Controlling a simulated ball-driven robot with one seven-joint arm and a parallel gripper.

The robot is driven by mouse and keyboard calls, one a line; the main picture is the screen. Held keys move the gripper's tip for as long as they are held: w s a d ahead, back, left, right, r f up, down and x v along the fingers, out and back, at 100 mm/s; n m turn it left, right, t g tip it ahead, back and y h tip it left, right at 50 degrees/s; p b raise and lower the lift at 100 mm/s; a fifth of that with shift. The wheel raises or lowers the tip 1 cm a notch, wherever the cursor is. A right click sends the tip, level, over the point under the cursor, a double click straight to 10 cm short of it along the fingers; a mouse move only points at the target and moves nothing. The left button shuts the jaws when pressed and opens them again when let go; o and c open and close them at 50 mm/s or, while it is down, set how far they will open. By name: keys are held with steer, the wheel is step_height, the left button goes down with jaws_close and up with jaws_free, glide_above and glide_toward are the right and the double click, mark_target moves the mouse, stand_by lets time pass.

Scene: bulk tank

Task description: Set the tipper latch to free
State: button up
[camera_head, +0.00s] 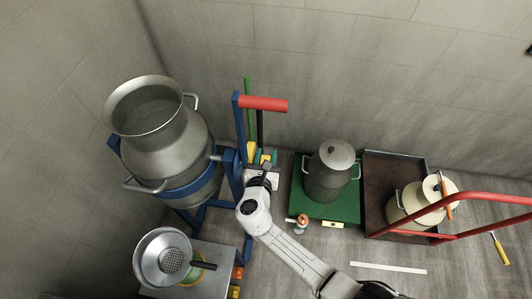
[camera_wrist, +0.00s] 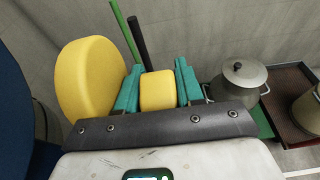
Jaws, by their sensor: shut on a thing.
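The tipper is a blue frame (camera_head: 237,140) at the left, holding a large open metal can (camera_head: 185,145) and carrying a red-handled lever (camera_head: 263,104). My gripper (camera_head: 264,161) is beside the frame's right upright. In the wrist view, the teal fingers of my gripper (camera_wrist: 157,82) are shut on a yellow block (camera_wrist: 157,93), which looks like the latch's handle. A larger rounded yellow piece (camera_wrist: 88,77) stands just left of the fingers. I cannot tell the latch's setting, and how the block joins the frame is hidden.
A lidded metal can (camera_head: 331,176) stands on a green platform (camera_head: 345,210). A red-railed cart (camera_head: 375,175) with a cream can (camera_head: 408,208) is at the right. A strainer (camera_head: 160,255) is at lower left. Green and black poles (camera_head: 248,105) lean on the wall.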

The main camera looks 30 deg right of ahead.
steer(key=o, duration=1)
steer(key=shift+c, duration=0.2)
steer(key=v, duration=1.1)
steer(key=shift+w+f, duration=0.1)
